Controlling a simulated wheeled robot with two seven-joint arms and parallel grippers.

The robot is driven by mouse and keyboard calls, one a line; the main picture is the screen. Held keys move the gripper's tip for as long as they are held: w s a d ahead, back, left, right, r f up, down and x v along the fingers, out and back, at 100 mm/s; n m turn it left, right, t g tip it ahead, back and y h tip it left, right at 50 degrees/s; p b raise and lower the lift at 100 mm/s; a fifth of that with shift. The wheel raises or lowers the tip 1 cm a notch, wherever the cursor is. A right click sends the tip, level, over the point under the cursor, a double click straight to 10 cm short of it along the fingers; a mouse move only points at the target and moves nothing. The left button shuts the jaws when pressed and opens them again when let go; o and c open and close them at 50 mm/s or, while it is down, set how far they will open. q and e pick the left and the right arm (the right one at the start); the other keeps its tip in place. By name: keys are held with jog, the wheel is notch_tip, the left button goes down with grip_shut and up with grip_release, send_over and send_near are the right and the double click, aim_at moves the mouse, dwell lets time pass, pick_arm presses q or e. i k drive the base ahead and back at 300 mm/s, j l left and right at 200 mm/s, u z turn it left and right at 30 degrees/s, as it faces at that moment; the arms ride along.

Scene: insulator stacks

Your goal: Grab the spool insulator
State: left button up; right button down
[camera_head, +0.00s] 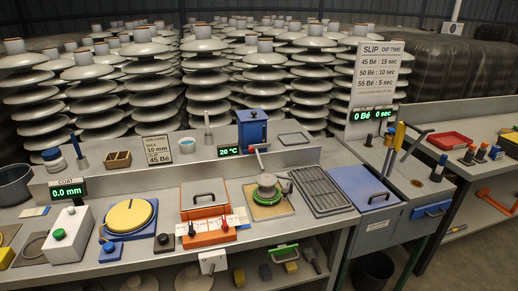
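Neither my left nor my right gripper shows in the head view.
The bench holds a yellow round plate (130,215), an orange-based box (208,232), a white box with a green button (68,235) and a slotted grey rack (321,188). A blue lidded bin (359,187) stands right. Stacked disc insulators (268,75) fill the back.

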aim_at(267, 182)
jog(key=i+j+u, duration=0.1)
jog(key=i+j, duration=0.15)
jog(key=i, duration=0.15)
jog(key=i+j+u, duration=0.15)
jog(key=i, duration=0.25)
